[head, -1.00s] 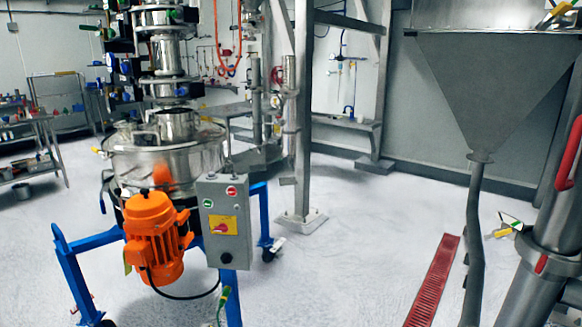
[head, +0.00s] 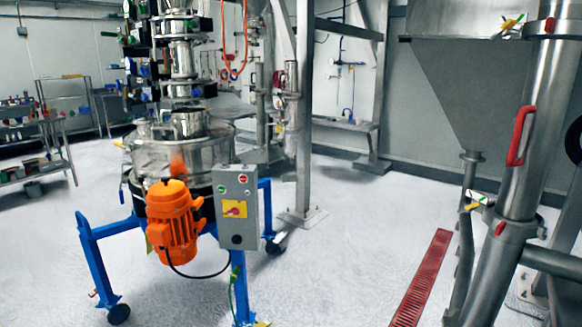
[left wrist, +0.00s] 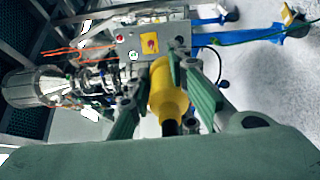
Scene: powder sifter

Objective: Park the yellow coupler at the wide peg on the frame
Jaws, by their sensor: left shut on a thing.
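The yellow coupler (left wrist: 167,92) sits between the two green-grey fingers of my left gripper (left wrist: 161,84) in the left wrist view. The gripper is shut on it, and a dark part shows at the coupler's lower end. In the head view neither of my grippers shows. The blue frame (head: 96,268) of the sifter stands on the floor at left. It carries an orange motor (head: 173,225) and a grey control box (head: 237,205). I cannot make out the wide peg on the frame. The control box also shows above the coupler in the left wrist view (left wrist: 128,47).
A steel hopper (head: 445,85) and a thick steel pipe with a red handle (head: 519,136) stand at right. A red floor drain (head: 422,277) runs along the floor. Shelves (head: 30,130) stand at far left. Floor between sifter and drain is clear.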

